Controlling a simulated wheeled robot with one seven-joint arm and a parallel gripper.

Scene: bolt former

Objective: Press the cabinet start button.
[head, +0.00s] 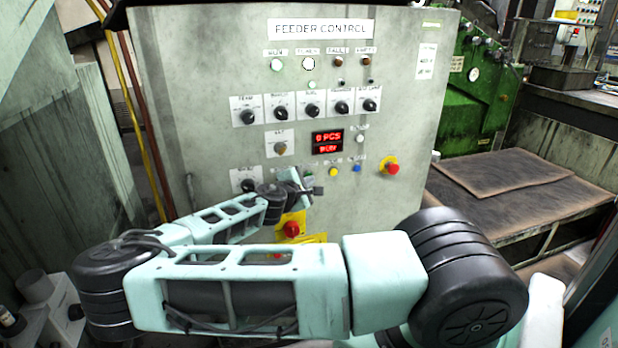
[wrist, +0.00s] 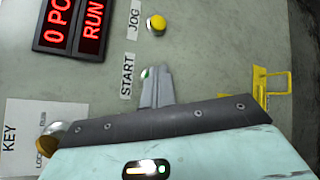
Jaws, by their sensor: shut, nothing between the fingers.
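The feeder control cabinet (head: 215,60) stands in front of me with its grey panel facing me. The green start button (wrist: 147,72) sits beside the START label (wrist: 127,76) in the wrist view, mostly covered by my fingertips. My gripper (wrist: 155,72) is shut and empty, its tips over the button; I cannot tell if they touch it. In the head view my gripper (head: 312,188) is at the panel below the display (head: 327,142), which reads 0 PCS and RUN. The wrist view shows the same red display (wrist: 72,25).
A yellow jog button (wrist: 156,24) is near the start button. A yellow guard (wrist: 275,82) and a key switch (wrist: 48,143) flank my gripper in the wrist view. Red emergency knobs (head: 392,169) (head: 291,229) sit right of and below it. A bench (head: 540,215) is at right.

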